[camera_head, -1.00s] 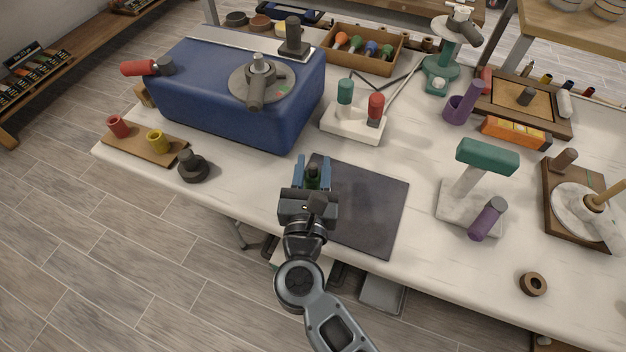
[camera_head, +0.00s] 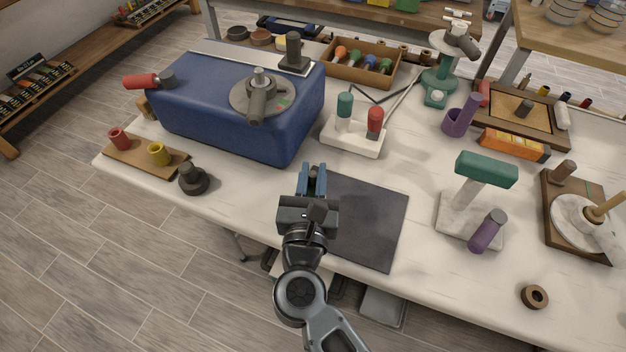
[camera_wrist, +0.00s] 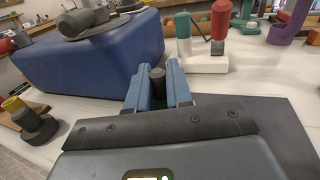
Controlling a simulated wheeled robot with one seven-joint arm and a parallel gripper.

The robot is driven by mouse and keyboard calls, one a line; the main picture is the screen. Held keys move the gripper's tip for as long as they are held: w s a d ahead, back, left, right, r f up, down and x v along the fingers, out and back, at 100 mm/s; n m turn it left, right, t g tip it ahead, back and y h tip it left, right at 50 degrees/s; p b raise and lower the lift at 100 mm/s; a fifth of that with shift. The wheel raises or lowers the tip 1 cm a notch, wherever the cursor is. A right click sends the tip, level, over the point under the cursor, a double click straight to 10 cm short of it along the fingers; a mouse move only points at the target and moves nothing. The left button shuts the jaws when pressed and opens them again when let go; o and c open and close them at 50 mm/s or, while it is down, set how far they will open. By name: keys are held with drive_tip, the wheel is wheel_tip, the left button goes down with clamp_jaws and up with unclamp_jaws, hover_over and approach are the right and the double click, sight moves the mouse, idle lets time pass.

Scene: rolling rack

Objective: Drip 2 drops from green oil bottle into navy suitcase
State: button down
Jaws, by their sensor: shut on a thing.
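The navy suitcase (camera_head: 205,118) is a large blue box at the left of the table, with a grey disc and lever on its top. My gripper (camera_head: 312,168) is in front of it and to its right, over the near left edge of the dark mat. Its blue fingers are shut on a small dark-capped bottle, taken as the green oil bottle (camera_wrist: 157,83). In the wrist view only its dark top shows between the fingers, with the suitcase (camera_wrist: 95,62) beyond, apart from it. The rest of the bottle is hidden.
A dark mat (camera_head: 370,220) lies right of my gripper. A white stand (camera_head: 352,139) with green and red uprights stands behind. A dark knob (camera_head: 192,180) and a wooden board (camera_head: 128,157) with red and yellow cups are at left. White table between gripper and suitcase is clear.

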wheel_tip(320, 180, up, 2)
drive_tip(key=shift+r, duration=0.15)
drive_tip(key=d+r+p, duration=0.2)
drive_tip(key=d+r, duration=0.5)
drive_tip(key=d, duration=0.4)
drive_tip(key=shift+s+d+p, duration=0.25)
drive_tip(key=shift+d+p, duration=0.05)
drive_tip(key=shift+p, duration=0.1)
